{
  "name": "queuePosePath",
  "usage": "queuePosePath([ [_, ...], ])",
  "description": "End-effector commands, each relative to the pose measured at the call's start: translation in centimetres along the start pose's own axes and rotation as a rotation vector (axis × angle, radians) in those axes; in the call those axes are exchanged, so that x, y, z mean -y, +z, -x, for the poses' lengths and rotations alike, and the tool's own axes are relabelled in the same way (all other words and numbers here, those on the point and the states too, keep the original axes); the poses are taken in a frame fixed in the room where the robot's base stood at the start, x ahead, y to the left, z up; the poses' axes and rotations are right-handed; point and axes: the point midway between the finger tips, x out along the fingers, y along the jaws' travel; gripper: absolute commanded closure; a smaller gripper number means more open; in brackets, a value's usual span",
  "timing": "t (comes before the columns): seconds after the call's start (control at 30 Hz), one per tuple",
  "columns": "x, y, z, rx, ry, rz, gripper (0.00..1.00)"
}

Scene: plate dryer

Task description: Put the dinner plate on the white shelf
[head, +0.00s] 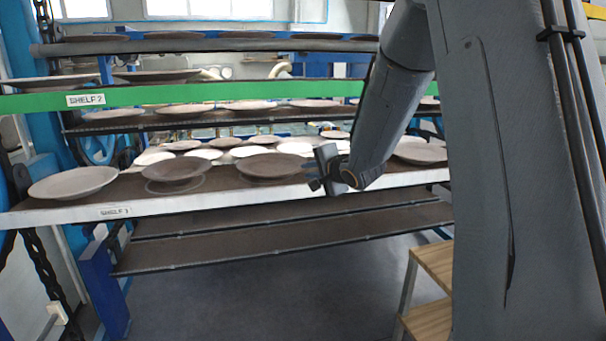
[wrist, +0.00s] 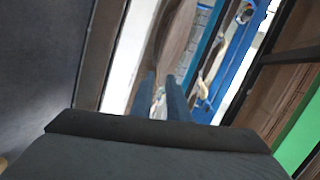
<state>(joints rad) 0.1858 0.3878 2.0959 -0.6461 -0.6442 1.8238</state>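The white shelf (head: 200,203) has a pale front edge with a label and runs across the head view. Several plates stand on it: a light grey plate (head: 73,183) at the left end, a brown-grey plate (head: 177,168) and another brownish plate (head: 271,165) near the middle. I cannot tell which one is the dinner plate. My gripper (head: 315,180) is at the shelf's front edge, just right of the middle brownish plate.
A green-edged shelf (head: 200,95) labelled SHELF 2 hangs above, with plates on it. An empty dark lower rack (head: 290,240) lies below. A blue post (head: 105,290) stands at the left. A wooden step (head: 432,265) stands at the lower right. The floor (head: 260,300) in front is clear.

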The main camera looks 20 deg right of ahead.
Motion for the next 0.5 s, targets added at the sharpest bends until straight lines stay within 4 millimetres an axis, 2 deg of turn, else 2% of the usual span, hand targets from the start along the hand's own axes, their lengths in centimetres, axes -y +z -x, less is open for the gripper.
queuePosePath([
  [0.1,0.0,-0.1,1.8,-0.001,0.0,0.001,0.85],
  [0.2,0.0,0.0,2.8,-0.001,0.0,0.001,0.85],
  [0.5,-0.2,0.1,3.7,-0.002,0.006,0.008,0.85],
])
